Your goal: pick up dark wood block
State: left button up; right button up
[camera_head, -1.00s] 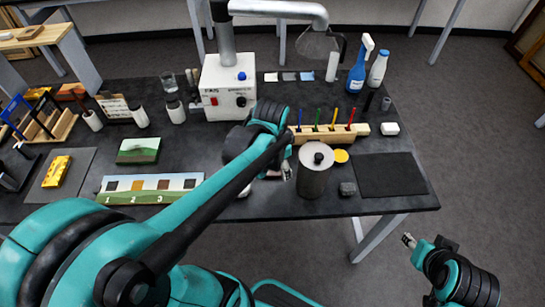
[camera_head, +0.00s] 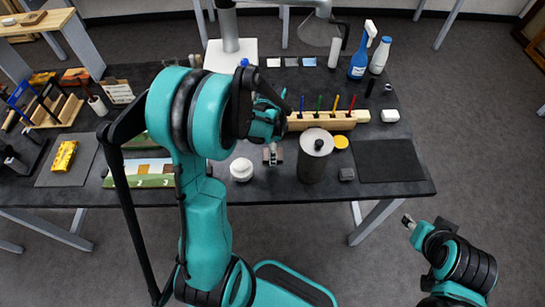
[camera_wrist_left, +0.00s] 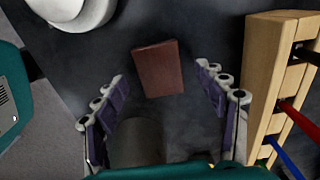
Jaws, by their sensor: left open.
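The dark wood block (camera_wrist_left: 159,68), a small reddish-brown box shape, lies on the dark tabletop in the left wrist view. My left gripper (camera_wrist_left: 163,98) is open, its fingers on either side and set back from the block, touching nothing that I can see. In the head view my left gripper (camera_head: 272,155) points down between the white jar and the grey canister; I cannot clearly make out the block there. My right gripper (camera_head: 408,221) is off the table's front right, too small to tell its opening.
The grey canister (camera_head: 312,160) stands close right of my left gripper. A white jar (camera_head: 241,169) stands to its left. A wooden rack (camera_head: 328,121) with coloured sticks runs behind. A dark mat (camera_head: 388,161) lies clear at the right.

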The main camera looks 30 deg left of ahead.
pick_arm(q)
jog(key=shift+f, duration=0.75)
jog(key=shift+r, duration=0.1)
jog(key=c, duration=1.3)
jog(key=shift+o, duration=0.2)
